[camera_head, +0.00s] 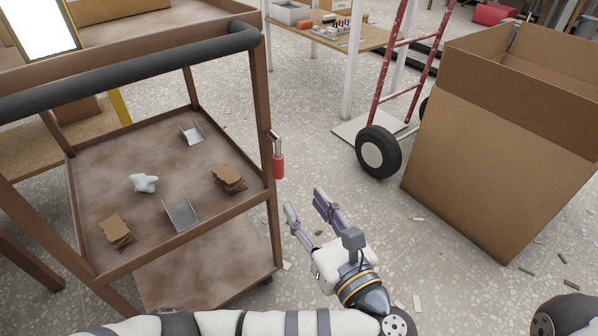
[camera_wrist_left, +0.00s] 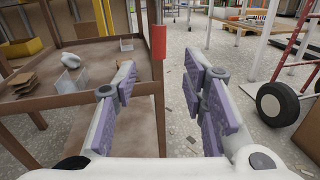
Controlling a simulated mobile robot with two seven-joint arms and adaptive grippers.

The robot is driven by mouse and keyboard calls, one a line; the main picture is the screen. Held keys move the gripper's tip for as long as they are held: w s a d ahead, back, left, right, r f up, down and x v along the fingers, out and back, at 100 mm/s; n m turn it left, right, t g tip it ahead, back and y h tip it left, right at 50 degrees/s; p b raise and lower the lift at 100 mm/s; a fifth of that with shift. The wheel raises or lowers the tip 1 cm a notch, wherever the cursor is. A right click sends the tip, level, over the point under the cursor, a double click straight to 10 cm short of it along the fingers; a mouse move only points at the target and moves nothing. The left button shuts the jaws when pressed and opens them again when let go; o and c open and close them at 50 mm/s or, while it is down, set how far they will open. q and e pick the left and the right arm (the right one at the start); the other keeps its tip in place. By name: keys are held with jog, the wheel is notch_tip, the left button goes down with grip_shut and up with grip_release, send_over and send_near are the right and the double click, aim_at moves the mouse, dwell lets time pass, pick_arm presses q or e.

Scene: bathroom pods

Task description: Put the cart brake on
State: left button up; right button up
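The cart (camera_head: 262,110) is a brown metal frame with shelves and a dark padded handle bar (camera_head: 140,70), at the left in the head view. The brake lever (camera_head: 277,160), with a red grip and a metal top, is on its right corner post. The red grip also shows in the left wrist view (camera_wrist_left: 159,42), beyond and between the fingers. My left gripper (camera_head: 308,201) is open and empty, below and to the right of the lever, apart from it. Its purple finger pads show in the left wrist view (camera_wrist_left: 162,85). My right gripper is not in view.
A large cardboard box (camera_head: 490,150) stands at the right. A red hand truck (camera_head: 385,100) with a black wheel is behind it. The cart shelf holds brackets, cardboard pieces and a white lump (camera_head: 144,183). Speckled floor between cart and box is mostly clear, with small scraps.

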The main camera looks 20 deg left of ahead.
aim_at(281, 168)
pick_arm(q)
jog(key=b+x, duration=0.3)
jog(key=x, duration=0.8)
jog(key=shift+s+a+b, duration=0.1)
jog(key=shift+s+b, duration=0.05)
jog(key=shift+b, duration=0.25)
jog(key=shift+w+a+r, duration=0.15)
jog(key=shift+w, duration=0.1)
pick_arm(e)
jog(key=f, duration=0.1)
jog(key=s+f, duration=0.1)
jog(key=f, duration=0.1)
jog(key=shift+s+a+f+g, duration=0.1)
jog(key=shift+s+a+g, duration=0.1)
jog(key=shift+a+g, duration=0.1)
pick_arm(q)
grip_shut()
